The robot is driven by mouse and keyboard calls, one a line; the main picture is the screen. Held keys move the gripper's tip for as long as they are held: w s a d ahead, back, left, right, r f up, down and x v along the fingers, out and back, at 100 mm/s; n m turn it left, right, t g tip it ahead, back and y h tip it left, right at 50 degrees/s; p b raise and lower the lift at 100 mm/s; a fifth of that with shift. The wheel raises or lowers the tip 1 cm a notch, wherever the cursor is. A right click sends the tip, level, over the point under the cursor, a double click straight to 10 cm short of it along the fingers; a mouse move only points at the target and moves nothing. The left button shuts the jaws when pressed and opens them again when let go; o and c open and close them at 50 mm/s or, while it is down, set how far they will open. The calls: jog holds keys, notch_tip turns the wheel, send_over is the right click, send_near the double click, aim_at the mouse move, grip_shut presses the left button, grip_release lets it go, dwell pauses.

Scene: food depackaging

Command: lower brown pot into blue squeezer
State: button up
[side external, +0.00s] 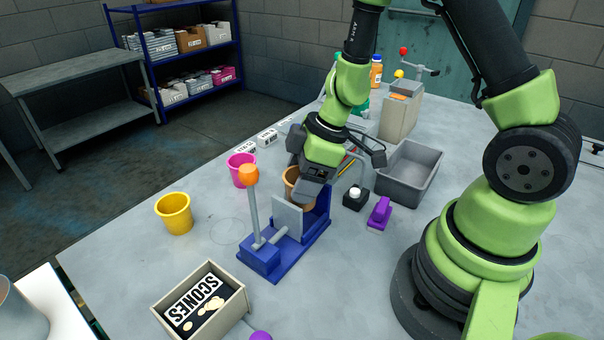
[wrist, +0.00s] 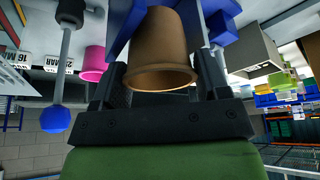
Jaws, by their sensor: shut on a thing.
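The brown pot (side external: 292,178) is held by my gripper (side external: 312,190) at the far end of the blue squeezer (side external: 285,262). In the wrist view the brown pot (wrist: 158,50) sits between the two dark fingers of my gripper (wrist: 160,85), its rim toward the camera. The blue squeezer (wrist: 222,22) shows behind the pot there. The squeezer has a grey upright plate and a grey lever with an orange knob. The gripper hides part of the pot in the side view. I cannot tell whether the pot's base touches the squeezer.
A pink pot (side external: 241,169) and a yellow pot (side external: 174,212) stand left of the squeezer. A scones box (side external: 203,305) is at the front. A grey bin (side external: 408,172), a black button box (side external: 356,197) and a purple object (side external: 380,212) lie to the right.

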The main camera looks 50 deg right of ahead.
jog(key=shift+f, duration=0.15)
jog(key=o, duration=0.9)
jog(key=shift+o, duration=0.8)
jog(key=shift+d+r, duration=0.1)
jog(key=shift+r, duration=0.15)
jog(key=s+a+r+m+t, duration=0.1)
jog(key=s+r+m+t, duration=0.1)
jog(key=s+r+m, duration=0.4)
jog(key=s+a+r+m+t+h, duration=0.1)
jog(key=s+r+m, duration=0.5)
jog(key=r, duration=0.9)
jog(key=shift+s+a+m+t, duration=0.2)
jog(key=shift+s+m+t, duration=0.15)
jog(key=shift+s, duration=0.35)
